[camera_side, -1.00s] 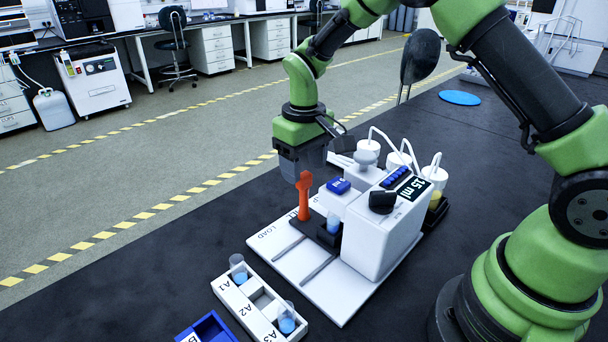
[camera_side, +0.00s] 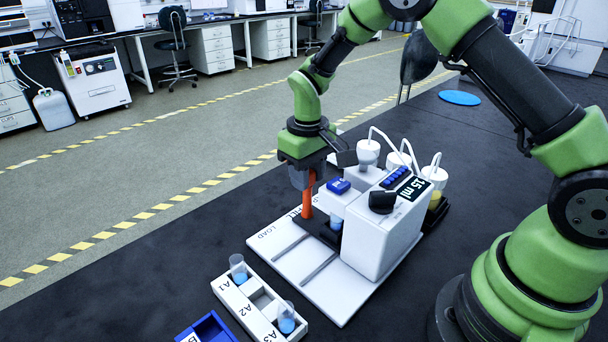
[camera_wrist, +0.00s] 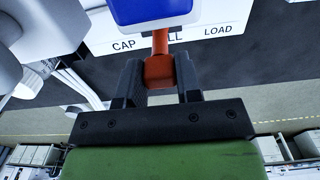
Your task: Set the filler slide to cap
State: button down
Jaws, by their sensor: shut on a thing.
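The filler slide is a black carriage (camera_side: 322,232) with an upright orange handle (camera_side: 308,200), on the white base plate (camera_side: 285,255) in the side view. A tube with blue liquid (camera_side: 337,221) stands in the carriage, beside the filler body. My gripper (camera_side: 304,184) is shut on the handle's upper part. In the wrist view the orange handle (camera_wrist: 159,71) sits between my fingers (camera_wrist: 160,85). It covers the first letters of FILL, between the CAP label (camera_wrist: 124,44) and the LOAD label (camera_wrist: 218,30).
The white filler body (camera_side: 380,235), with a black knob and a "15 ml" display, stands right of the slide. A white rack (camera_side: 258,300) with two blue-filled tubes and a blue rack (camera_side: 207,328) are in front. Capped bottles (camera_side: 434,178) stand behind the filler.

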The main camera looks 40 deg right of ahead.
jog(key=d, duration=0.7)
jog(key=shift+d, duration=0.1)
jog(key=c, duration=0.8)
grip_release()
jog(key=shift+r, duration=0.1)
notch_tip(320, 180, up, 10)
